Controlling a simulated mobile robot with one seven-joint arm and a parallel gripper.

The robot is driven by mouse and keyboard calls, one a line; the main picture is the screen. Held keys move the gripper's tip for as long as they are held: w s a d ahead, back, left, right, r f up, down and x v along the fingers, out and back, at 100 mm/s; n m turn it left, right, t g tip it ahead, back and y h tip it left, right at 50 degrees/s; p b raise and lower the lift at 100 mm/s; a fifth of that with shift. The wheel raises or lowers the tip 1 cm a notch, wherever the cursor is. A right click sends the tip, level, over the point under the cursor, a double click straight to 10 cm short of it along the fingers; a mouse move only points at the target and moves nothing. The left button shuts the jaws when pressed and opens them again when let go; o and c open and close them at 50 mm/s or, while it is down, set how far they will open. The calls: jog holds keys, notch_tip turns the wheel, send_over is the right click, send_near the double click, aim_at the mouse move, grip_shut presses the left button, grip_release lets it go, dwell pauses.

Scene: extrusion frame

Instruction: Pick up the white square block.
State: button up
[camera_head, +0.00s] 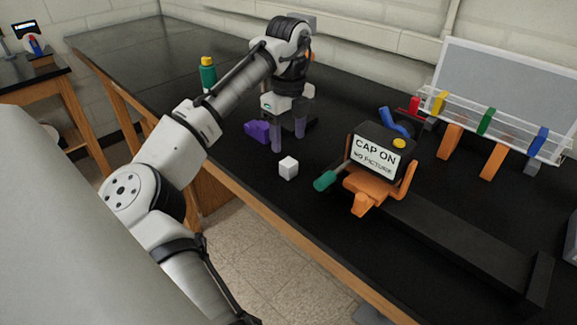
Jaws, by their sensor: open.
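The white square block (288,167) is a small cube on the black bench top, near its front edge. It stands apart from the things around it. My gripper (288,142) points down, open, just behind the block in the picture. Its two purple-grey fingers are apart, and the block is not between them. How high the fingertips are above the bench is hard to tell.
A purple piece (257,131) lies left of my gripper. A green bottle (208,75) stands behind my arm. A rack (495,120) is at the right. The bench front is clear left of the block.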

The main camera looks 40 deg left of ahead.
aim_at(289, 162)
jog(key=shift+w+f+p, duration=0.1)
jog(key=shift+f+p, duration=0.95)
jog(key=shift+f, duration=3.15)
jog(key=c, duration=1.1)
jog(key=shift+r, duration=0.1)
